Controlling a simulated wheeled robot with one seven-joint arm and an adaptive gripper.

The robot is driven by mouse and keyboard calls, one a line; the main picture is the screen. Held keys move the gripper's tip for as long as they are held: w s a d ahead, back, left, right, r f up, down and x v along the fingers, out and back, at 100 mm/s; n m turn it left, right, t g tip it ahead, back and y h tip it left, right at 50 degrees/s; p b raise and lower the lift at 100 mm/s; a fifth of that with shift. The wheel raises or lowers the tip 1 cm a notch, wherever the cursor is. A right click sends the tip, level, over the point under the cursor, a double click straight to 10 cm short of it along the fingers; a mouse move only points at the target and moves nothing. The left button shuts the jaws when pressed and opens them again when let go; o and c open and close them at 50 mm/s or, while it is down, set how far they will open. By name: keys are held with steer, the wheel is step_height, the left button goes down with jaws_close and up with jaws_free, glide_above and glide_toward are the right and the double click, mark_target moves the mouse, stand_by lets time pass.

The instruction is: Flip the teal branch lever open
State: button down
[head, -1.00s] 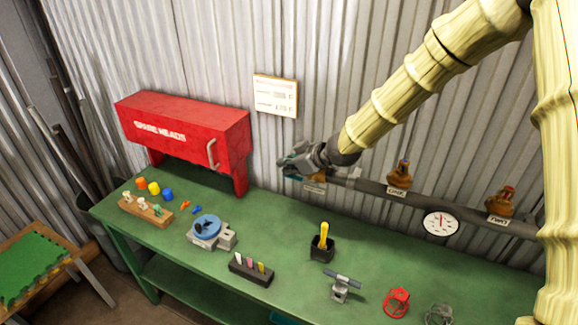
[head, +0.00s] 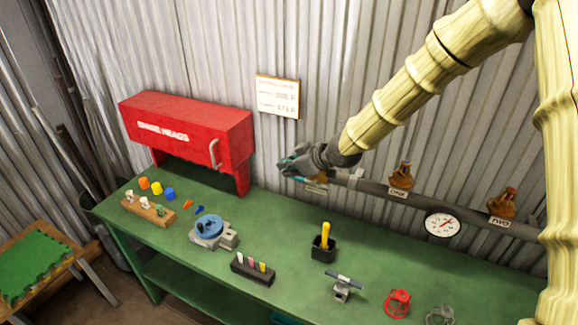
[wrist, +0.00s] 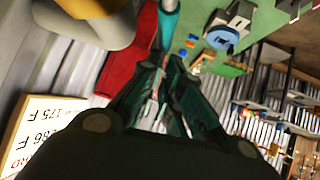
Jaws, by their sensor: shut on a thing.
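My gripper (head: 284,168) is at the left end of the wall pipe (head: 372,187), just right of the red cabinet. Its fingers are shut on the teal lever (head: 297,178), of which only a small piece shows below the fingers. In the wrist view the teal lever (wrist: 168,22) is a bar running up from between the closed fingertips (wrist: 164,58).
Two brass valves (head: 402,175) (head: 502,201) and a gauge (head: 442,225) sit along the pipe to the right. The red cabinet (head: 188,128) is close on the left. Below, the green bench (head: 290,225) holds a black cup (head: 323,248) and several small parts.

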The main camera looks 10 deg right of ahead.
step_height(320, 180, up, 14)
steer(key=s+a, duration=0.1)
steer(key=s, duration=0.1)
steer(key=shift+f+b, duration=0.2)
steer(key=shift+b, duration=0.15)
steer(key=shift+s+a, duration=0.1)
steer(key=shift+a, duration=0.05)
